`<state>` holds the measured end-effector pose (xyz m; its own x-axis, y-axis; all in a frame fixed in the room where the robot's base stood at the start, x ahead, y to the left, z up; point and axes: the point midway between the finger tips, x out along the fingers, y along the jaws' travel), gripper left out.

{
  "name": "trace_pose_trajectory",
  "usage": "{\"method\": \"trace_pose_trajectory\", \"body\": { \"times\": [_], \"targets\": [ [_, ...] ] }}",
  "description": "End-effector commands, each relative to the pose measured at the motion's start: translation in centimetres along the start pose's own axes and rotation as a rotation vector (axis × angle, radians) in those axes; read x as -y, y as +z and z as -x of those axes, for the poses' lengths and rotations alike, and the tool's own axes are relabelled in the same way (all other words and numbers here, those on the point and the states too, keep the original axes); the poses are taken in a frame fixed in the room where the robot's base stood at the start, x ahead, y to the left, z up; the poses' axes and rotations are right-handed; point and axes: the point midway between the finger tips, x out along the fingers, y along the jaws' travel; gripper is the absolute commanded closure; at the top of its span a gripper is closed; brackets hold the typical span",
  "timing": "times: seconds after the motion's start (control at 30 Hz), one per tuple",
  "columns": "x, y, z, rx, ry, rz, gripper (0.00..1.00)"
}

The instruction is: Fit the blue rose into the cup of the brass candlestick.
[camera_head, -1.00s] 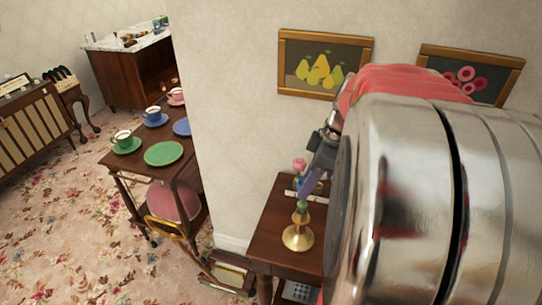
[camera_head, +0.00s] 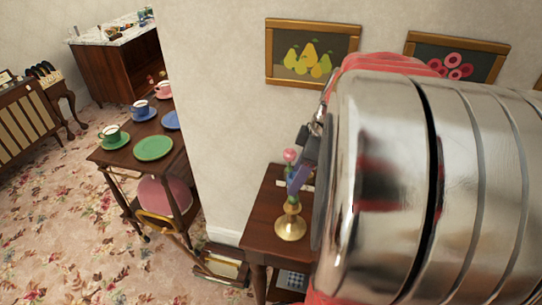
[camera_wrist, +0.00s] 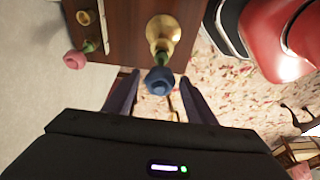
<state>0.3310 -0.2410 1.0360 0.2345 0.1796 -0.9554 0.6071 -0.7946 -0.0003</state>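The brass candlestick (camera_head: 290,227) stands upright on a dark wooden side table. It also shows in the wrist view (camera_wrist: 164,28), with the blue rose (camera_wrist: 158,80) close in front of its cup. Green shows at the cup in the head view, apparently the rose's stem; how deep it sits I cannot tell. In the head view, my gripper (camera_head: 301,175) is just above the candlestick, partly hidden by my arm.
A pink rose (camera_wrist: 74,60) in another brass holder (camera_wrist: 86,18) stands near on the same table (camera_head: 262,222). The wall and framed pictures (camera_head: 312,52) are behind. A tea cart (camera_head: 120,158) with cups and plates stands left. Floral carpet is open at lower left.

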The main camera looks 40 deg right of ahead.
Motion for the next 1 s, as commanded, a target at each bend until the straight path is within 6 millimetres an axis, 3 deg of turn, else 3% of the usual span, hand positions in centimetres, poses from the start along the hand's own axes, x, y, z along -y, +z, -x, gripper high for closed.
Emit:
{"method": "trace_pose_trajectory", "body": {
  "times": [0.37,0.53,1.0],
  "targets": [
    [0.0,0.0,0.1,0.000,0.001,0.000,0.42],
    [-0.1,0.0,1.1,0.000,0.004,0.000,0.42],
    [-0.1,0.0,8.6,0.001,0.005,0.000,0.42]
  ]
}}
